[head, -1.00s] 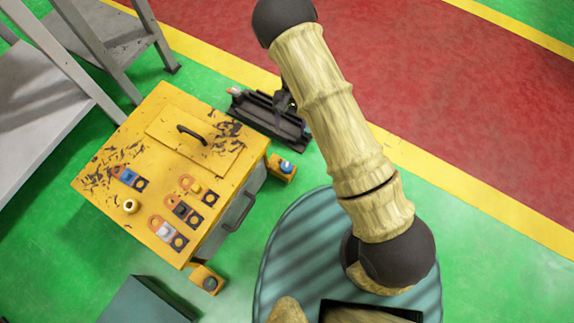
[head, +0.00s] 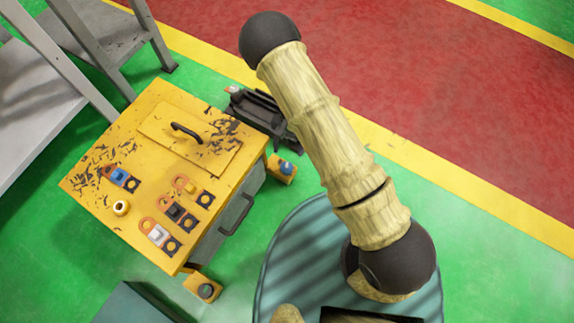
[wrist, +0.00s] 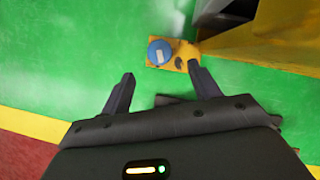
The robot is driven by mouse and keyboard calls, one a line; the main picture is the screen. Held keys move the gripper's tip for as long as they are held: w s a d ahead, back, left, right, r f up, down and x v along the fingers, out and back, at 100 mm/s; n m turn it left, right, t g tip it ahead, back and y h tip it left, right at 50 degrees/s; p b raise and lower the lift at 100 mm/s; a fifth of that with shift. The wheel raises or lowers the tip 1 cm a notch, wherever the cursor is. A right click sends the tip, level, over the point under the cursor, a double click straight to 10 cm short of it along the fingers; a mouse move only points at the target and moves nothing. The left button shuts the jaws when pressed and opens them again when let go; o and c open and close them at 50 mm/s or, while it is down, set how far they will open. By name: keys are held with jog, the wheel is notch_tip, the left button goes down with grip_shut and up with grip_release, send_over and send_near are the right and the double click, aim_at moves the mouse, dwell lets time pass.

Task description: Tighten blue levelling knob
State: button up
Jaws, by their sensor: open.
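The blue levelling knob (head: 286,167) sits on a yellow foot bracket (head: 280,177) at the right lower corner of the yellow cabinet (head: 200,135). In the wrist view the round blue knob (wrist: 160,52) has a pale mark on top, and its yellow bracket (wrist: 181,64) shows beside it. My gripper (wrist: 160,73) is open and empty. The knob appears just beyond the fingertips, roughly centred between them, and I see no contact. The height gap cannot be judged.
A second foot bracket with a dark knob (head: 205,291) is at the near corner. The cabinet has a side handle (head: 237,216). Green floor (head: 310,175) is free right of the knob.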

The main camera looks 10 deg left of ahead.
aim_at(287, 167)
jog(key=b+x, duration=0.3)
jog(key=x, duration=0.4)
jog(key=shift+s+f+b, duration=0.15)
jog(key=shift+f+b, duration=0.1)
jog(key=shift+b, duration=0.05)
jog(key=c, duration=1)
jog(key=shift+r+m+p, duration=0.25)
jog(key=shift+m+p, duration=0.15)
jog(key=shift+p, duration=0.7)
